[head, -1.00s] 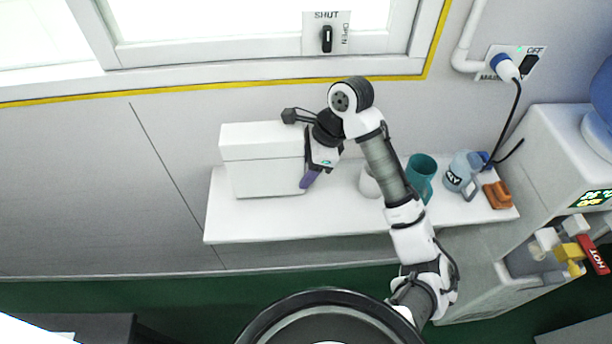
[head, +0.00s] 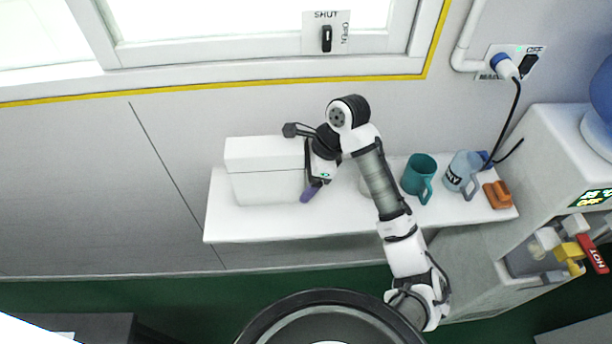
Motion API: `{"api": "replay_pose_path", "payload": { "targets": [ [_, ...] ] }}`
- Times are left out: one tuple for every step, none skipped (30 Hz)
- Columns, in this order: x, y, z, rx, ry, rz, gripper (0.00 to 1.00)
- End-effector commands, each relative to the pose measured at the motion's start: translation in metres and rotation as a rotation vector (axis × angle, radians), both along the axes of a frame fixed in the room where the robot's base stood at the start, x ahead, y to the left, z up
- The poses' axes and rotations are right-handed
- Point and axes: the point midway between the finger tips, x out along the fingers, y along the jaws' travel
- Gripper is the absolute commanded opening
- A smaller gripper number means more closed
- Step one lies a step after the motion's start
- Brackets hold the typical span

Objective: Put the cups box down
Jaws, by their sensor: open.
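The cups box, a white lidded box (head: 265,186), stands upright on the left part of the white shelf (head: 225,226) against the wall. It appears to rest on the shelf. My gripper (head: 311,190) is open at the box's right side, with a purple finger low beside its front right corner. The arm hides part of the box's right edge, and I cannot tell whether the finger touches it.
Right of my gripper are a pale cup (head: 366,184) partly behind my arm, a teal mug (head: 418,175), a blue-grey jug (head: 462,170) and an orange-brown item (head: 497,195). A water dispenser (head: 560,150) stands at the right. The shelf front is clear.

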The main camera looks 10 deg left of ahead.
Motion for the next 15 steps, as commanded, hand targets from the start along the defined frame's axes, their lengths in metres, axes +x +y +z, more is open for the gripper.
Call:
{"api": "replay_pose_path", "payload": {
  "targets": [
    [0.000, 0.000, 0.000, 0.000, 0.000, 0.000, 0.76],
    [0.000, 0.000, 0.000, 0.000, 0.000, 0.000, 0.76],
    [0.000, 0.000, 0.001, 0.000, 0.000, 0.000, 0.76],
    [0.000, 0.000, 0.002, -0.001, -0.001, 0.000, 0.76],
    [0.000, -0.001, 0.003, -0.001, -0.001, 0.000, 0.76],
    [0.001, -0.002, 0.006, -0.001, -0.002, -0.001, 0.76],
    [0.002, -0.004, 0.009, -0.001, -0.003, -0.002, 0.76],
    [0.002, -0.005, 0.013, 0.000, -0.003, -0.002, 0.76],
    [0.003, -0.008, 0.020, -0.002, -0.005, -0.001, 0.76],
    [0.004, -0.009, 0.025, -0.002, -0.005, 0.000, 0.76],
    [0.004, -0.012, 0.030, -0.003, -0.005, 0.000, 0.76],
    [0.005, -0.015, 0.037, -0.004, -0.005, -0.001, 0.76],
    [0.006, -0.017, 0.043, -0.004, -0.006, -0.001, 0.76],
    [0.006, -0.019, 0.048, -0.004, -0.005, -0.001, 0.76],
    [0.007, -0.023, 0.055, -0.004, -0.005, -0.001, 0.76]
  ]
}}
